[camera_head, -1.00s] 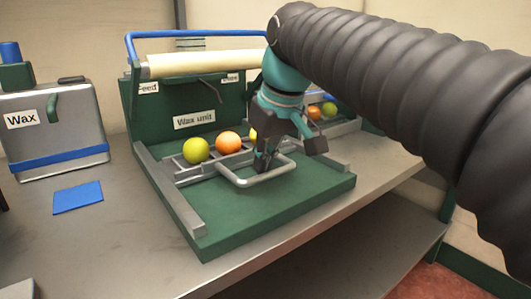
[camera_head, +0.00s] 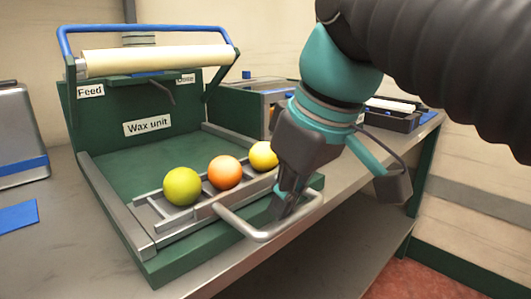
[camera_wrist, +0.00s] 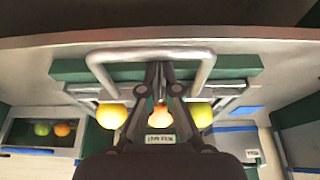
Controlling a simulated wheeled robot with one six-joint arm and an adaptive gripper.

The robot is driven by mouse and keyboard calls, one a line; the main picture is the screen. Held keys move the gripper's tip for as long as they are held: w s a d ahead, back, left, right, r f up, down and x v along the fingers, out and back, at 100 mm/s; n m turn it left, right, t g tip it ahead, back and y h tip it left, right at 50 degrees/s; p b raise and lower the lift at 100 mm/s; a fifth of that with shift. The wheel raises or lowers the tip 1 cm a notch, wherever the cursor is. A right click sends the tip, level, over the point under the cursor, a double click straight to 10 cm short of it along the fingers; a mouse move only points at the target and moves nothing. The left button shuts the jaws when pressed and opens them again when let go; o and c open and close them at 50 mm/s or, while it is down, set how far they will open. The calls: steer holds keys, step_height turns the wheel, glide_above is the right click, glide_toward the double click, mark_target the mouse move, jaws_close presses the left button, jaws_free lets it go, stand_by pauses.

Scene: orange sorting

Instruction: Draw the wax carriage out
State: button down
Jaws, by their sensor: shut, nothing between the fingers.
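The wax carriage (camera_head: 208,209) is a grey metal rack at the front of the green wax unit (camera_head: 122,163), its handle loop (camera_head: 262,236) reaching past the unit's front edge. It carries a yellow-green fruit (camera_head: 182,186), an orange one (camera_head: 225,172) and a yellow one (camera_head: 263,156). My gripper (camera_head: 281,208) points down with its fingers shut, inside the handle loop. In the wrist view, the shut fingertips (camera_wrist: 160,70) lie between the handle's front bar (camera_wrist: 150,54) and the fruits. Whether they touch the bar, I cannot tell.
A blue lever bar (camera_head: 148,28) and a cream roller (camera_head: 155,60) span the unit's back. A grey wax container (camera_head: 20,140) and a blue pad (camera_head: 18,217) are at left. A dark tray (camera_head: 392,117) stands at right. The bench's front edge is close.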

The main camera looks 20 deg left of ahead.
mark_target(261, 178)
steer(key=shift+d, duration=0.1)
steer(key=a+p, duration=0.1)
steer(key=w+a+r+p, duration=0.1)
steer(key=a, duration=0.2)
steer(key=shift+w+r+p, duration=0.2)
steer(key=shift+r+p, duration=0.1)
steer(key=shift+p, duration=0.1)
steer(key=p+v, duration=0.1)
steer(key=v, duration=0.8)
steer(key=w+d+f+m+t+h, duration=0.1)
steer(key=w+d+f+m, duration=0.2)
steer(key=d+f, duration=0.35)
steer(key=w+d+f+m+t, duration=0.1)
steer(key=w+d+f+m, duration=0.1)
steer(key=d+f+m, duration=0.4)
steer(key=s+d+f+m+t+h, duration=0.1)
steer(key=s+d+f+m, duration=0.1)
steer(key=d+f, duration=0.6)
steer(key=s+d+f+m+t+h, duration=0.1)
steer(key=s+d+f+m+h, duration=0.1)
steer(key=d+f, duration=0.6)
steer(key=shift+d+f+m, duration=0.2)
steer(key=shift+f+m, duration=0.1)
steer(key=shift+f, duration=0.3)
